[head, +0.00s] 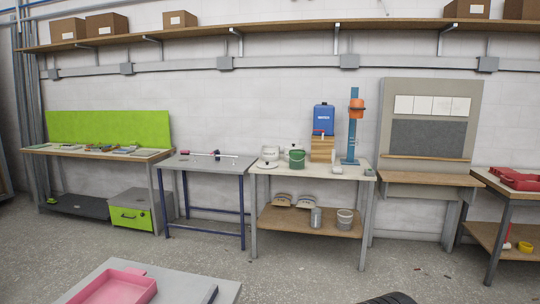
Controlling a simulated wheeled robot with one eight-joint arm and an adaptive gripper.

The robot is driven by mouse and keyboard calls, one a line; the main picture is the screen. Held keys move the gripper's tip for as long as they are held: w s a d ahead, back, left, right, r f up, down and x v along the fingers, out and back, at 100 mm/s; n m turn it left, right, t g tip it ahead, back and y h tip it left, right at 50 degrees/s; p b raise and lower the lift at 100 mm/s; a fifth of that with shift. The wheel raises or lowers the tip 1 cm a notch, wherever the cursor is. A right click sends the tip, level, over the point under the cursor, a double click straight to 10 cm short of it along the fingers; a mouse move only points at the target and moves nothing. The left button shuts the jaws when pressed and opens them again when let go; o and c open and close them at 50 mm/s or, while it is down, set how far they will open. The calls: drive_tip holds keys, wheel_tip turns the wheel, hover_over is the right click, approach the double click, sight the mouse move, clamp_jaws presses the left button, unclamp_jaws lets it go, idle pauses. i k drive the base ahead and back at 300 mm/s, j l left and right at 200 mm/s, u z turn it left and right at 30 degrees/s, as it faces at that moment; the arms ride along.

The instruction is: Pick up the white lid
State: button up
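A pale table (317,170) stands against the back wall. Near its left end is a white tub-like item (269,153), with a small flat pale disc (264,165) in front of it that looks like a white lid; it is too small to be certain. A green bucket (296,159) stands to the right, with another white container (294,147) partly hidden behind it. A small pale item (336,170) lies farther right. My gripper's fingers do not show. A dark ribbed shape (388,298) is cut off at the bottom edge; I cannot tell what it is.
A blue container (323,118) on a wooden stand and a blue post (353,125) with an orange pot stand on the same table. A grey table (208,164) is to its left, a wooden bench (430,179) to its right. A pink tray (115,289) is in the foreground. Open floor lies between.

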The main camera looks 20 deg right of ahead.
sight(267, 164)
drive_tip(key=i+l+z, duration=0.65)
drive_tip(key=i, duration=0.3)
drive_tip(key=i+z, duration=0.3)
drive_tip(key=i, duration=0.2)
drive_tip(key=i+u, duration=0.35)
drive_tip(key=i, duration=0.2)
drive_tip(key=i+l+u, duration=0.1)
drive_tip(key=i+u, duration=0.25)
drive_tip(key=i, duration=0.25)
drive_tip(key=i+l+u, duration=0.35)
drive_tip(key=i, duration=0.15)
drive_tip(key=i+j+u, duration=0.15)
drive_tip(key=i+u, duration=0.25)
drive_tip(key=i, duration=0.25)
drive_tip(key=i+u, duration=0.4)
drive_tip(key=i, duration=0.2)
